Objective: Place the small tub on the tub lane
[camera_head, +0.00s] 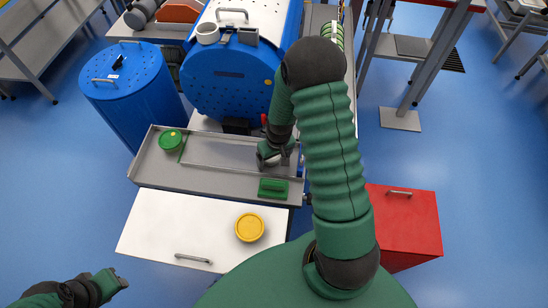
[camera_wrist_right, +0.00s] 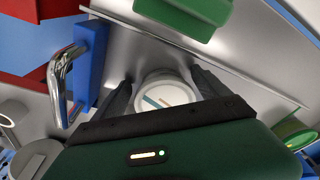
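A small white round tub (camera_wrist_right: 165,97) lies between the two dark fingers of my right gripper (camera_wrist_right: 163,85), which close on its sides. In the head view my right gripper (camera_head: 272,158) is over the right part of a long grey tray (camera_head: 160,175), and the fingers and forearm hide most of the tub. I cannot tell whether the tub touches the tray floor. The tray has raised rims and a thin inner ridge marking a long strip; I see no label naming the tub lane. My left gripper (camera_head: 112,283) is at the lower left, away from the tray; its opening is unclear.
A green round tub (camera_head: 171,140) stands at the tray's left end. A green block (camera_head: 273,188) sits at its front right. A yellow round tub (camera_head: 249,227) stands on the white top (camera_head: 165,228). Blue drums stand behind; a red cabinet (camera_head: 405,215) is right.

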